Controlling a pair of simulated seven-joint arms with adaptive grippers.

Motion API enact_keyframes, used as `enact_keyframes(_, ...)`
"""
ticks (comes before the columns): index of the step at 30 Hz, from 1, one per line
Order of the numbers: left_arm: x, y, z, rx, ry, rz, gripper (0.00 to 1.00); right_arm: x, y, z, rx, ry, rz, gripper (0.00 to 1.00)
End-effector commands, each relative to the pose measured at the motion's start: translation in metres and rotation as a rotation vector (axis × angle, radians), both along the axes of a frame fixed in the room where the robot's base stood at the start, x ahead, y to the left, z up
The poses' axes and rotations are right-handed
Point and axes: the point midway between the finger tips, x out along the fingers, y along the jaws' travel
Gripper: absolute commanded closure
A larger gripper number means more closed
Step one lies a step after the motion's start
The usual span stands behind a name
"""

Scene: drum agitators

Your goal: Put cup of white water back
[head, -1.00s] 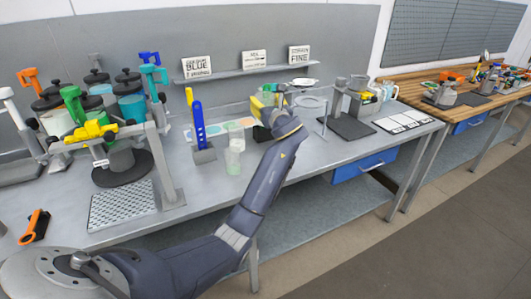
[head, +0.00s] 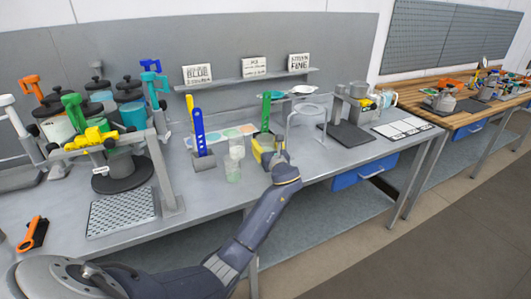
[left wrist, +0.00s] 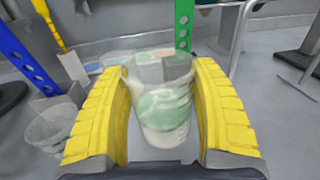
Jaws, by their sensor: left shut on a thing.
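My left gripper (left wrist: 160,115) is shut on a clear cup (left wrist: 163,105), with one yellow ribbed finger on each side of it. The cup looks upright and shows pale whitish-green patches; I cannot tell its contents for sure. In the head view my left gripper (head: 270,154) is over the front middle of the grey bench, and the held cup is mostly hidden there. Another clear cup (left wrist: 52,127) stands to the left of the gripper in the left wrist view; clear cups also show in the head view (head: 233,170). My right gripper is not in view.
A blue holed upright (head: 199,130) stands left of the gripper, and a green one (head: 266,112) just behind it. A grey arched stand (head: 306,105) is close on the right. A colored-spot strip (head: 225,133) lies behind. Bench (head: 225,205) is clear in front.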

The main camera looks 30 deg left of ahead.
Motion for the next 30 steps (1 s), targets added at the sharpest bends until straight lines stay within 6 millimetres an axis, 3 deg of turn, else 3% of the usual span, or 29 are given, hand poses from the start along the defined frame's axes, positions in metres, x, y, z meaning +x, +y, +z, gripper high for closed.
enact_keyframes(9,0.000,0.000,-0.034,0.001,0.003,0.000,0.80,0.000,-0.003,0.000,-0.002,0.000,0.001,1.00)
enact_keyframes(25,0.000,0.000,-0.040,0.000,0.001,0.000,0.80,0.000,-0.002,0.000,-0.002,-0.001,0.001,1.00)
enact_keyframes(26,0.000,0.000,-0.040,0.000,0.001,0.000,0.33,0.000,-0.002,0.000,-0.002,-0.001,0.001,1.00)
enact_keyframes(30,0.000,0.000,-0.040,0.000,0.001,0.000,0.17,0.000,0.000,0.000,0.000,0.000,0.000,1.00)
